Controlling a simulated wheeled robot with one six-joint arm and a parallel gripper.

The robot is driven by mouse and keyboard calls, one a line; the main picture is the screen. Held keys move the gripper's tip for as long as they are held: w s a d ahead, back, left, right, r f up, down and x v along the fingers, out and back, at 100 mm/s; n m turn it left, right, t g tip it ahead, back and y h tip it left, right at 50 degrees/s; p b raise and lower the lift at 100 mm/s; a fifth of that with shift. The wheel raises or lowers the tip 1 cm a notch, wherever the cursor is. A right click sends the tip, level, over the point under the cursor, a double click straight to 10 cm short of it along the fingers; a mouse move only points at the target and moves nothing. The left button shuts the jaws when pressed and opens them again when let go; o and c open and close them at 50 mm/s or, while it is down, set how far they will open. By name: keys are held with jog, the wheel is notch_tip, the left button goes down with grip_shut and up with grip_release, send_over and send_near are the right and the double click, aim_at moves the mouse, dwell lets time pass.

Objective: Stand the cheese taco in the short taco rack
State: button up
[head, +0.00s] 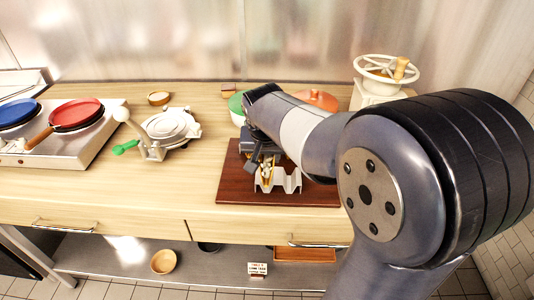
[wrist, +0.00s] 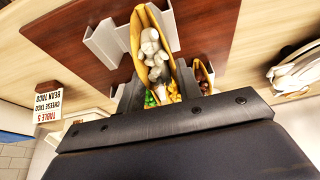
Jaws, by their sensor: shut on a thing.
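My gripper (head: 264,163) is shut on a folded yellow taco, the cheese taco (wrist: 150,45), with white, green and yellow filling. In the wrist view the taco stands out between the two dark fingers (wrist: 157,88). The white zigzag taco rack (head: 283,184) stands on a brown board, directly under and in front of the gripper. In the wrist view white rack walls (wrist: 104,44) show on both sides of the held taco. I cannot tell whether the taco touches the rack floor. A second taco with dark filling (wrist: 204,74) is just right of the fingers.
The brown board (head: 232,185) lies near the counter's front edge. A sign (wrist: 48,103) reads table 5, cheese taco, bean taco. An orange lid (head: 316,99) is behind my arm.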

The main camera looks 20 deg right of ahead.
jog(key=shift+f+b, duration=1.4)
jog(key=shift+f, duration=0.65)
jog(key=o, duration=1.1)
jog(key=shift+r, duration=0.1)
jog(key=v, duration=1)
jog(key=shift+s+r+p, duration=0.2)
jog(key=shift+r+p, duration=0.05)
jog(key=shift+p, duration=0.05)
jog(key=shift+f, duration=0.1)
